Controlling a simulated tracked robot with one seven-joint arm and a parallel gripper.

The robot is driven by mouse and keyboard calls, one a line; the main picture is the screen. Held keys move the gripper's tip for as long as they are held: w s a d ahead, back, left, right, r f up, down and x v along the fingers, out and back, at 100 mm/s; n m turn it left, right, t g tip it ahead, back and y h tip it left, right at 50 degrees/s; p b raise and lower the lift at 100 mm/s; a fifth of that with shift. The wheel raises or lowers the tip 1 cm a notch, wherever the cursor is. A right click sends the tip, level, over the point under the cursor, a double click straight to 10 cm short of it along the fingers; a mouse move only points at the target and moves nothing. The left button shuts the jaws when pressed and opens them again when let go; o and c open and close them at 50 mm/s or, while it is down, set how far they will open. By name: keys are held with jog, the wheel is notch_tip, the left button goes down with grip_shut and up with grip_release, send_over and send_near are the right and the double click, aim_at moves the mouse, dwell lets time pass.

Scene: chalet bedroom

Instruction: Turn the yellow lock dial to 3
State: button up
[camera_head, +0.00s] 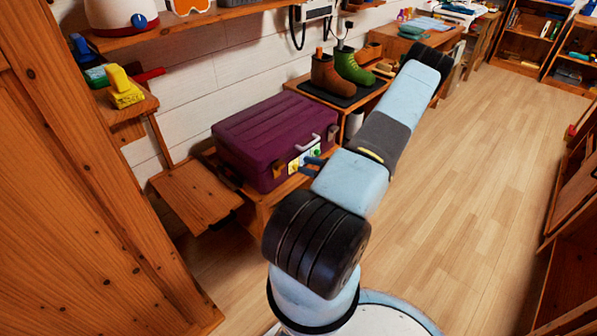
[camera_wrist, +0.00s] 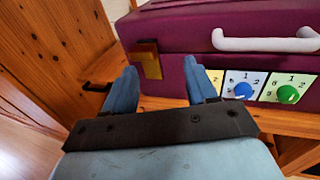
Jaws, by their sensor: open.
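The purple suitcase (camera_head: 268,135) stands on a low wooden bench, its front with the lock dials towards my gripper (camera_wrist: 161,85). In the wrist view, the yellow dial's panel (camera_wrist: 216,77) shows only as a sliver beside my right finger, which hides the dial itself; its setting cannot be read. The blue dial (camera_wrist: 243,91) on a white panel and the green dial (camera_wrist: 288,94) on a pale green panel are to its right. My gripper is open and empty. Its fingers point at the suitcase front, between the brass latch (camera_wrist: 150,61) and the yellow panel.
The pale suitcase handle (camera_wrist: 265,42) juts out above the dials. A wooden cabinet (camera_head: 80,190) stands at the left. Brown and green boots (camera_head: 352,66) stand on a dark mat behind. The wooden floor (camera_head: 470,170) to the right is clear.

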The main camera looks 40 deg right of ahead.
jog(key=s+d+f+m+t+h, duration=0.25)
jog(key=s+f+m+h, duration=0.35)
jog(key=f, duration=0.4)
jog(key=w, duration=1.4)
jog(key=shift+w+d+f+m, duration=0.15)
jog(key=shift+w+d+m, duration=0.15)
jog(key=shift+w+m, duration=0.1)
jog(key=shift+g, duration=0.25)
jog(key=shift+c, duration=0.3)
jog(key=c, duration=1)
jog(key=shift+n, duration=1)
jog(key=o, duration=1.1)
jog(key=shift+c, duration=0.2)
jog(key=shift+s, duration=0.15)
